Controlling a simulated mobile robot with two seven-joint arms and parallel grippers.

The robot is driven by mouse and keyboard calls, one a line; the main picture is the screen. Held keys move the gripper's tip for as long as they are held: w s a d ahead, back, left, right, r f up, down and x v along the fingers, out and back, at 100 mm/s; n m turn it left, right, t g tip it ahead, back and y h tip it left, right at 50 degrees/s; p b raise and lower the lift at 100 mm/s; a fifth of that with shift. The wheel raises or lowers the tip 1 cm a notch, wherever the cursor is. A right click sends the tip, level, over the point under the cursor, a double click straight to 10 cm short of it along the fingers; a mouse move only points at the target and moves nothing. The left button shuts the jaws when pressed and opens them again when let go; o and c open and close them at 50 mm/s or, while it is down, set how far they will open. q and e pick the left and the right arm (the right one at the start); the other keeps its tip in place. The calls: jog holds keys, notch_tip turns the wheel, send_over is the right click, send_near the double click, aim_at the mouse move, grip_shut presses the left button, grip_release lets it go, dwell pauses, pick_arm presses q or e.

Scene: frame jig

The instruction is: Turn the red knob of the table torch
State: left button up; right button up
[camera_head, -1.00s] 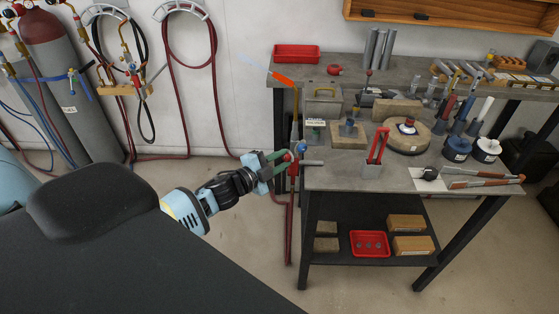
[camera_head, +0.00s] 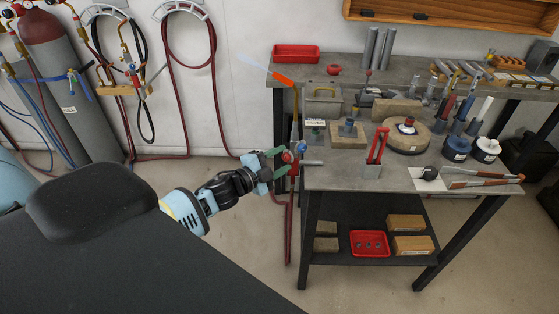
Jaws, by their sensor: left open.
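The table torch (camera_head: 295,120) stands at the left edge of the workbench, with a burning orange flame (camera_head: 282,78) at its upper tip. Its red knob (camera_head: 287,157) faces left, and a blue knob (camera_head: 301,147) sits just above and to the right of it. My left gripper (camera_head: 281,162) has green fingertips spread open at the red knob, one above and one below. I cannot tell whether either finger touches the knob. My right gripper is not in view.
The workbench (camera_head: 335,178) holds a red upright stand (camera_head: 376,148), a metal box (camera_head: 322,103) and several tools. A red tray (camera_head: 296,54) sits at the back left. Red hoses hang on the wall.

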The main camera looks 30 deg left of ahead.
pick_arm(q)
jog(key=shift+s, duration=0.1)
jog(key=v, duration=0.7)
jog(key=shift+s, duration=0.3)
jog(key=shift+a, duration=0.1)
jog(key=s+d+f+n+g+y, duration=0.1)
jog(key=s+d+f+n, duration=0.2)
jog(key=s+f, duration=0.4)
jog(key=s+d+f+n+g+y, duration=0.1)
jog(key=s+d+f+n+g, duration=0.1)
jog(key=s+d+f+n, duration=0.2)
notch_tip(320, 180, down, 4)
jog(key=s+d, duration=0.1)
jog(key=s, duration=0.2)
jog(key=shift+n+g, duration=0.3)
jog(key=s+d+f+n+g, duration=0.1)
jog(key=s+d+f+n, duration=0.1)
jog(key=s, duration=0.3)
jog(key=s+d+f+n+g, duration=0.2)
jog(key=s+d, duration=0.2)
jog(key=s, duration=0.1)
jog(key=s+d+f+n+g, duration=0.1)
jog(key=s+d+f, duration=0.1)
jog(key=s, duration=0.3)
jog(key=shift+s+d+f+n, duration=0.15)
jog(key=shift+d+n, duration=0.05)
jog(key=shift+d, duration=0.1)
jog(key=shift+s+d+f+n, duration=0.1)
jog(key=shift+s+d+n, duration=0.1)
jog(key=shift+d, duration=0.15)
